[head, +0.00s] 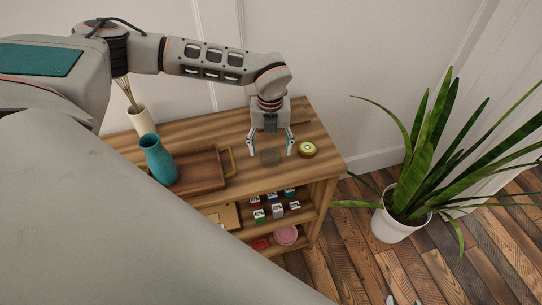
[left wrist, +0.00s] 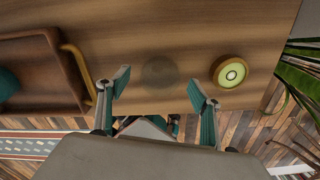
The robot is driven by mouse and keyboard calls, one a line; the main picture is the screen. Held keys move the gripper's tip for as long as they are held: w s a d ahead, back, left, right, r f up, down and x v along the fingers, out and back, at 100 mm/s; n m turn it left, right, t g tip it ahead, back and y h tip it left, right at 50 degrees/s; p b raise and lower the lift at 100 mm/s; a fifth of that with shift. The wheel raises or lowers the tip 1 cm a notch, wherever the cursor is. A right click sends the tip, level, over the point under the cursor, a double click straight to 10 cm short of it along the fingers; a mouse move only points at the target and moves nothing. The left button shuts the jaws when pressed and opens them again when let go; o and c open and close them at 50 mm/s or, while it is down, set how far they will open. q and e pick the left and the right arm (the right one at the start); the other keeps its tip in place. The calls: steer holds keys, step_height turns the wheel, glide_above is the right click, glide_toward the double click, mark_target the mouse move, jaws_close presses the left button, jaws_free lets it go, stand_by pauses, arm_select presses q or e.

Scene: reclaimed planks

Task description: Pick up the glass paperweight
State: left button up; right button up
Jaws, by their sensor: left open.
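The glass paperweight (head: 270,156) is a round, see-through, greyish piece on the right part of the wooden shelf unit's top (head: 200,128). In the left wrist view the paperweight (left wrist: 159,73) shows as a faint dark disc on the wood. My left gripper (head: 270,151) points down over it, open, with one finger on each side. In the left wrist view the open fingertips (left wrist: 158,80) flank the paperweight with a gap on both sides. Whether the tips touch the wood is unclear.
A green-and-cream round item (head: 307,149) sits close to the right finger. A wooden tray (head: 208,160) with a brass handle (head: 228,161) and a teal vase (head: 157,160) is at left. A white vase (head: 141,120) stands behind. A potted plant (head: 400,222) is at right.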

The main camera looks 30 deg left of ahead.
arm_select(q)
steer(key=shift+f, duration=0.9)
steer(key=shift+c, duration=0.5)
steer(key=c, duration=1.3)
steer(key=shift+o, duration=0.2)
steer(key=shift+r, duration=0.1)
